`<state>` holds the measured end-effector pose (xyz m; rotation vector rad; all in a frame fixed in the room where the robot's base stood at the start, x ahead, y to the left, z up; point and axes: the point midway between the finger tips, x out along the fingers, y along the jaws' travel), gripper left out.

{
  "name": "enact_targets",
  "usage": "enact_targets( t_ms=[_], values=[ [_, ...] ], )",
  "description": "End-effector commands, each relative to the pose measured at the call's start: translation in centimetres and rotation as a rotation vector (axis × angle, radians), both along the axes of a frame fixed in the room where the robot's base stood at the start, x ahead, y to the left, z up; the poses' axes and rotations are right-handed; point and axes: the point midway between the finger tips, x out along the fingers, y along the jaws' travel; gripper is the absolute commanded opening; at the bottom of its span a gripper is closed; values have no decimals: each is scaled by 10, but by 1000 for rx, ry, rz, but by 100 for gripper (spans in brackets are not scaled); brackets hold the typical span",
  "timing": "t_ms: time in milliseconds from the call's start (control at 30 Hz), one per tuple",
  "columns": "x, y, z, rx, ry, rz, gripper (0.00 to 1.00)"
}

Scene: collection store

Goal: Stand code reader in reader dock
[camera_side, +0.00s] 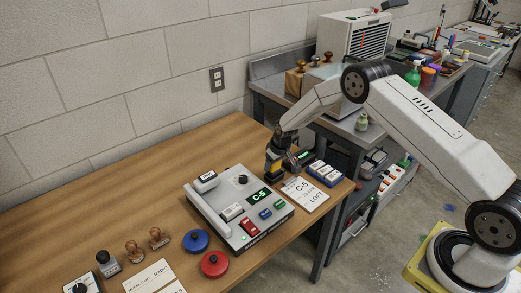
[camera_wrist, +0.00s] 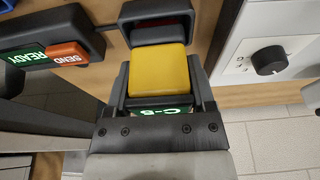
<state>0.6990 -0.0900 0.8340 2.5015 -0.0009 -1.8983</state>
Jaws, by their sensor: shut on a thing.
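The code reader (camera_wrist: 160,72) has a yellow body between dark fingers in the wrist view. A green "C-5" display shows just below the yellow part. My gripper (camera_wrist: 163,85) is shut on it. In the side view my gripper (camera_side: 276,158) points down near the back right of the wooden table, with the reader's yellow part (camera_side: 270,168) at its end. The dark unit beside it, which looks like the reader dock (camera_side: 293,163), has a green display; the wrist view shows a dark unit (camera_wrist: 85,30) marked "READY" with an orange "SEND" button. I cannot tell whether reader and dock touch.
A white console (camera_side: 238,208) with a "C-5" display stands left of my gripper. A "C-5" card (camera_side: 305,192) and a blue tray (camera_side: 326,173) lie to the right. Red (camera_side: 214,264) and blue (camera_side: 195,240) round pieces and stamps sit nearer the front. The table's back left is clear.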

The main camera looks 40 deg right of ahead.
Motion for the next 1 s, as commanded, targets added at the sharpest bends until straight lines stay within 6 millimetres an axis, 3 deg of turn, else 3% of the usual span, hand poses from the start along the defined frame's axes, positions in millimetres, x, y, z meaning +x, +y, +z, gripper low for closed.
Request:
enact_targets(
  t_ms=[833, 867, 900, 1000],
  values=[
    [0, 0, -12, 0, -1, 0, 32],
    [0, 0, -11, 0, -1, 0, 80],
    [0, 0, -11, 0, -1, 0, 85],
    [0, 0, -11, 0, -1, 0, 85]
  ],
)
